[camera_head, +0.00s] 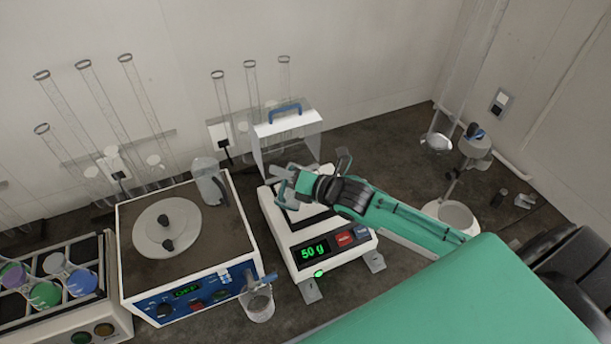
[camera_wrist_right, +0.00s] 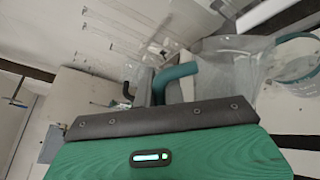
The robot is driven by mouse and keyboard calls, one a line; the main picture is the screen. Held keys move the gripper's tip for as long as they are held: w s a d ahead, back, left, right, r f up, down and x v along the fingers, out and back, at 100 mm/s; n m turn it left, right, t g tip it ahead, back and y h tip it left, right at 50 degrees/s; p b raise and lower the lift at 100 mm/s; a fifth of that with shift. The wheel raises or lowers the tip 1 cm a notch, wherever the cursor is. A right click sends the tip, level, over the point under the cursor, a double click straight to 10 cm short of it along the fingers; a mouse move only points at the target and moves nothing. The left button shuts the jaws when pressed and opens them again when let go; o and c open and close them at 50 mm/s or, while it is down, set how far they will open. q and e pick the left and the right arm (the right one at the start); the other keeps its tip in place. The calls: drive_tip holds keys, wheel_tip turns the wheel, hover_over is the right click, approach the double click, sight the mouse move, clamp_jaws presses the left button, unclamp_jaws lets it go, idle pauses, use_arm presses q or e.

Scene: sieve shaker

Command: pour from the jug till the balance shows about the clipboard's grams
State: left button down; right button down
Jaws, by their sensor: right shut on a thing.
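The balance (camera_head: 356,247) stands on the bench in mid-view and its green display (camera_head: 313,252) reads 50 g. My right gripper (camera_head: 286,188) is over the balance's pan area and hides most of it. In the right wrist view it is shut on a clear jug (camera_wrist_right: 238,62), which looks tilted. How much the jug holds and whether anything is flowing cannot be told. I cannot make out a clipboard. My left gripper is not in view.
A clear shield with a blue handle (camera_head: 285,112) stands behind the balance.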

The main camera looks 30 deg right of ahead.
sight(284, 201)
drive_tip(key=shift+w+d, duration=0.1)
idle(2.3)
drive_tip(key=shift+s+a, duration=0.2)
drive_tip(key=f+n+b, duration=0.1)
drive_tip(key=s+a+f+n+b, duration=0.1)
drive_tip(key=a+f+n+b, duration=0.1)
drive_tip(key=b, duration=0.1)
drive_tip(key=shift+s+f+t, duration=0.25)
drive_tip(key=shift+f+t, duration=0.1)
drive_tip(key=shift+t, duration=0.05)
drive_tip(key=shift+a+r, duration=0.1)
drive_tip(key=shift+r, duration=0.1)
drive_tip(key=shift+s+a+f+n+b, duration=0.15)
drive_tip(key=shift+f+n+b, duration=0.05)
drive_tip(key=shift+f+b, duration=0.2)
drive_tip(key=shift+s+a+f+n+b, duration=0.2)
drive_tip(key=shift+f+b, duration=0.1)
drive_tip(key=shift+f, duration=0.2)
drive_tip(key=s+a+f+n+t+b, duration=0.1)
drive_tip(key=s+a+f+n+b, duration=0.1)
drive_tip(key=a+f+n+b, duration=0.1)
drive_tip(key=shift+s+a+f+n+b, duration=0.45)
drive_tip(key=shift+n+b, duration=0.45)
drive_tip(key=shift+n, duration=0.3)
